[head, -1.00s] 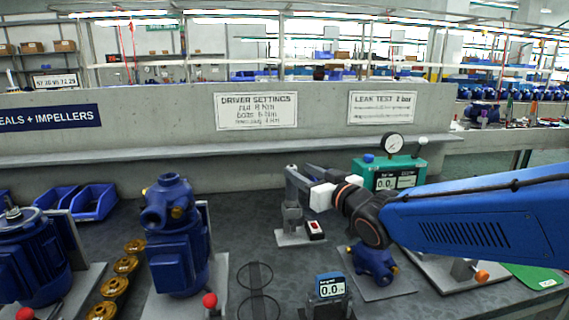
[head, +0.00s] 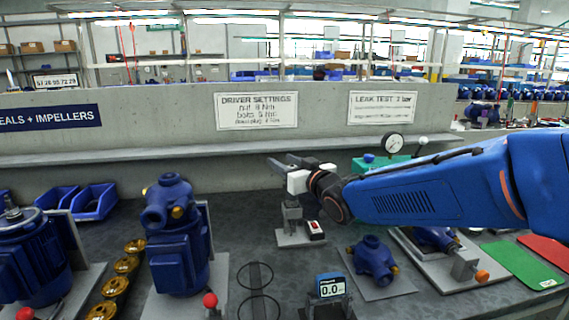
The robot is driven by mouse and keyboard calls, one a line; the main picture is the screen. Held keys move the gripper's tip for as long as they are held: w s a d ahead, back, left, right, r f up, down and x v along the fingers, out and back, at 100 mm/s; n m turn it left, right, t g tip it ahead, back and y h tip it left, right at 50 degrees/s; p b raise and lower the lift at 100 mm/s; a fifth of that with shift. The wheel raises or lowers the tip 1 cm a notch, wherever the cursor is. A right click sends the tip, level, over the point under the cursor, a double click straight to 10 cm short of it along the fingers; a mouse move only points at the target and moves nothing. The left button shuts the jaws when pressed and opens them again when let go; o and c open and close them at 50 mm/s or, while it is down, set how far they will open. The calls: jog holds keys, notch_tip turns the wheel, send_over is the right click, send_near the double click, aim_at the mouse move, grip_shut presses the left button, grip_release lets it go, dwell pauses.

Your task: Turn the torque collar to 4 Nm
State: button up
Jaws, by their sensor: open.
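My gripper (head: 281,162) is open and empty, its grey fingers pointing left. It is above a small grey stand (head: 297,239) on the bench. An upright grey tool (head: 291,214) is in the stand, its upper part close under or behind the gripper; I cannot tell whether they touch. The torque collar and its setting cannot be made out at this size. A small white box with a red top (head: 316,229) sits at the stand's right. The driver settings sign (head: 256,111) hangs on the wall behind; a small display (head: 330,285) in front reads 0.0.
Blue pumps (head: 176,235) stand at left beside brass parts (head: 115,289) and blue bins (head: 94,202). A blue pump casing (head: 372,260) lies right of the stand. A teal tester with gauge (head: 392,143) is partly behind my arm. Green (head: 520,262) and red (head: 548,248) mats lie far right.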

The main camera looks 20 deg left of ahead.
grip_shut()
jog(key=shift+w+d+m+t+h, duration=0.15)
jog(key=shift+m+t+h, duration=0.45)
jog(key=shift+t+h, duration=0.1)
jog(key=shift+w+d+m+t+h, duration=0.15)
jog(key=shift+m+t+h, duration=0.45)
jog(key=shift+t, duration=0.1)
grip_release()
jog(key=shift+s, duration=0.1)
jog(key=v, duration=1.7)
jog(key=shift+d, duration=0.2)
